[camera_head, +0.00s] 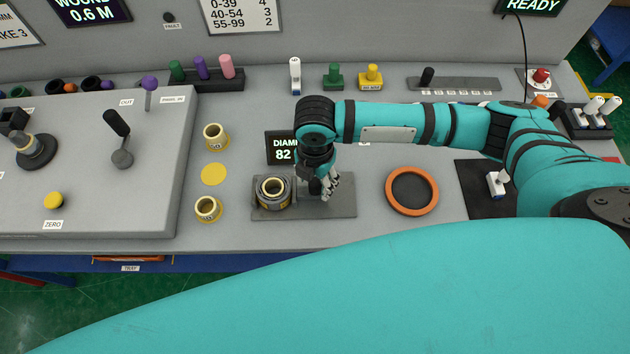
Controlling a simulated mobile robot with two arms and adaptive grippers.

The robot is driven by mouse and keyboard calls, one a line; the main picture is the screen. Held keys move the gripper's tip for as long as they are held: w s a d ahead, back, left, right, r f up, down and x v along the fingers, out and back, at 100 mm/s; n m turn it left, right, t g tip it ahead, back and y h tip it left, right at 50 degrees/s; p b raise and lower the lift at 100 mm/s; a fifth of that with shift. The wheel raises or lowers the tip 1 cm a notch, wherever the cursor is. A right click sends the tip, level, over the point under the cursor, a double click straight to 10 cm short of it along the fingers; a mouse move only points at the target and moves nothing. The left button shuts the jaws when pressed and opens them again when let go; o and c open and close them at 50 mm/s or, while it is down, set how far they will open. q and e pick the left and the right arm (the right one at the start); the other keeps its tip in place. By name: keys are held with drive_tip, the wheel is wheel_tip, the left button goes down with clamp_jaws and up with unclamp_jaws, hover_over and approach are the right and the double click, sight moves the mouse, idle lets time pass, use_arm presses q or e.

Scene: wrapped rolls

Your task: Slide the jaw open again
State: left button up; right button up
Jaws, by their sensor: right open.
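A measuring fixture with a grey base plate (335,210) lies on the bench in the middle of the head view. A wrapped roll (273,192) with a pale core sits at the plate's left end, between grey jaw pieces. My right gripper (325,191) is open and points down over the plate, just right of the roll. A dark knob (315,187) shows at its fingers; I cannot tell whether they touch it. The gripper partly hides the sliding jaw side. My left gripper is not in view.
A display reading 82 (281,148) stands behind the fixture, partly covered by my arm. Yellow cores (208,209) stand to its left, and an orange ring (412,191) lies to its right. A raised panel with levers (88,185) fills the left.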

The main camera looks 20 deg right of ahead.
drive_tip(key=shift+f, duration=1.25)
clamp_jaws()
